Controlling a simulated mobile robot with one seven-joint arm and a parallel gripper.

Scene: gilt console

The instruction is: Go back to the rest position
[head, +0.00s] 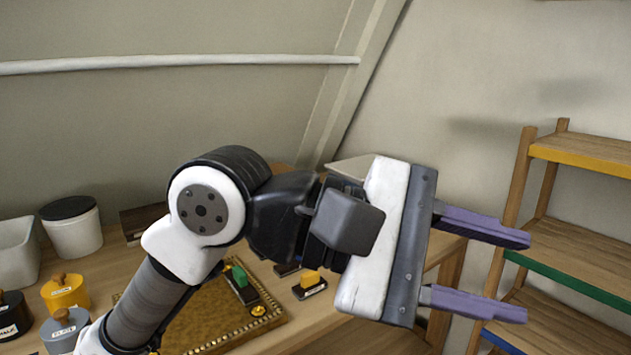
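My gripper (505,268) is raised above the right end of the wooden table in the head view. Its two purple fingers point right and are spread wide apart, with nothing between them. My arm reaches up from the lower left and hides part of the table and the gilt board behind it.
A wooden shelf (513,190) with coloured edges stands right, close behind the fingers.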

